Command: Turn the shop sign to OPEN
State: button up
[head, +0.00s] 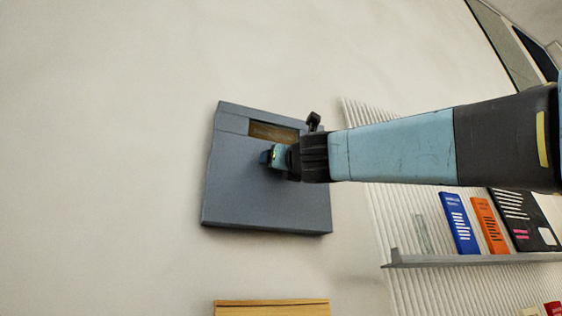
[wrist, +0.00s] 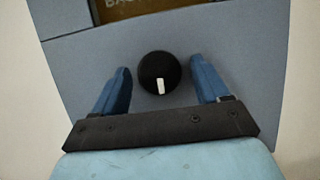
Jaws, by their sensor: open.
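The shop sign is a grey-blue wall panel (head: 265,205) with a brown display window (head: 273,131) near its top. In the wrist view the panel (wrist: 75,65) carries a round black knob (wrist: 152,69) with a white mark pointing down in the picture. The window (wrist: 135,8) is cut off at the top edge, and only part of its lettering, starting "BAC", shows. My gripper (wrist: 164,82) is open, with its blue fingers on either side of the knob and a gap on each side. In the head view my gripper (head: 278,158) is in front of the panel and hides the knob.
A shelf (head: 470,260) at right holds a blue book (head: 459,223), an orange book (head: 489,225) and a black one (head: 525,220). A wooden piece (head: 272,308) shows at the bottom edge. The wall left of the panel is bare.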

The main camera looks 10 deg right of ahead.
jog(key=shift+c, duration=0.3)
jog(key=c, duration=1)
jog(key=shift+o, duration=0.2)
jog(key=shift+n, duration=0.3)
jog(key=n+g+h, duration=0.1)
jog(key=n+g, duration=0.2)
jog(key=n, duration=0.8)
jog(key=n+g, duration=0.3)
jog(key=n, duration=0.9)
jog(key=r+n+g+h, duration=0.1)
jog(key=n+g, duration=0.1)
jog(key=n, duration=1)
jog(key=shift+w+r+g+h, duration=0.1)
jog(key=shift+g+h, duration=0.2)
jog(key=shift+g, duration=0.1)
